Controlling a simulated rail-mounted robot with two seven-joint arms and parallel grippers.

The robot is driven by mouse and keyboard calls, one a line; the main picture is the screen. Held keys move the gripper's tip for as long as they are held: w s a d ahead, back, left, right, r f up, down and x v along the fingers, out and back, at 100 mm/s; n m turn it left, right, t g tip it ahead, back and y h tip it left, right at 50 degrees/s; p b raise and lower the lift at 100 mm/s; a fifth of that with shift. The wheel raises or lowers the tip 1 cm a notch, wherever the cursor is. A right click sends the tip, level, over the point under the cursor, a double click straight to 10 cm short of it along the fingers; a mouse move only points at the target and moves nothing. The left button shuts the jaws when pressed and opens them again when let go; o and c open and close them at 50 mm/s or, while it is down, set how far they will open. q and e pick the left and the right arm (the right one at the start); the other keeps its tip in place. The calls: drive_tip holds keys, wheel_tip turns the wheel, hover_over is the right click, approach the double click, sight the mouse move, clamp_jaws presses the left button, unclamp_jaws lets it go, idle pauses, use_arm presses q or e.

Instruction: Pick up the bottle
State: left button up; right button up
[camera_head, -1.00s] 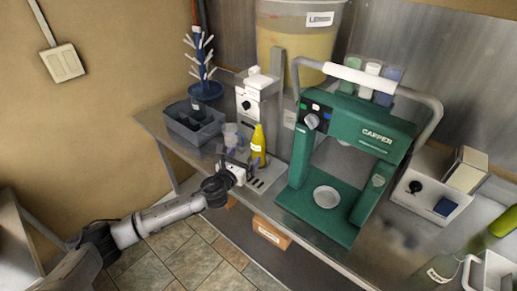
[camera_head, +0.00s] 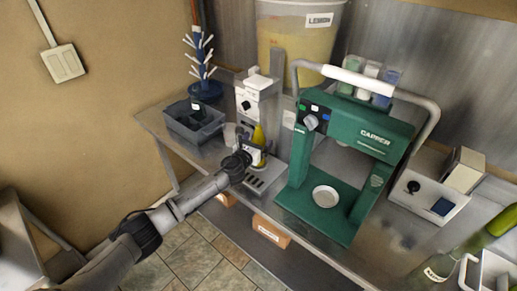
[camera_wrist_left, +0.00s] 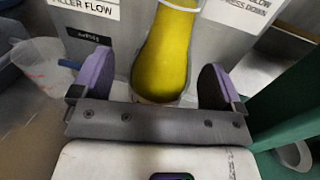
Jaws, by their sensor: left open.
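The yellow bottle (camera_head: 258,135) stands upright at the grey filler machine (camera_head: 257,103), left of the green capper (camera_head: 345,135). My left gripper (camera_head: 252,155) is in front of it and hides its lower part in the head view. In the left wrist view the bottle (camera_wrist_left: 165,55) shows between the two purple finger pads of my open left gripper (camera_wrist_left: 155,72), with a pad on each side and gaps to both. Its base is hidden by the gripper body. My right gripper is not in view.
A clear measuring jug (camera_wrist_left: 52,62) stands just left of the gripper. A grey crate (camera_head: 193,124) and blue bottle tree (camera_head: 204,85) are farther left. The large lemon bucket (camera_head: 300,45) is behind.

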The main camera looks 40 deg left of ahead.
use_arm(q)
drive_tip(key=shift+w+a, duration=0.1)
drive_tip(key=shift+w, duration=0.4)
drive_tip(key=c, duration=0.8)
drive_tip(key=shift+r, duration=0.1)
drive_tip(key=c, duration=0.6)
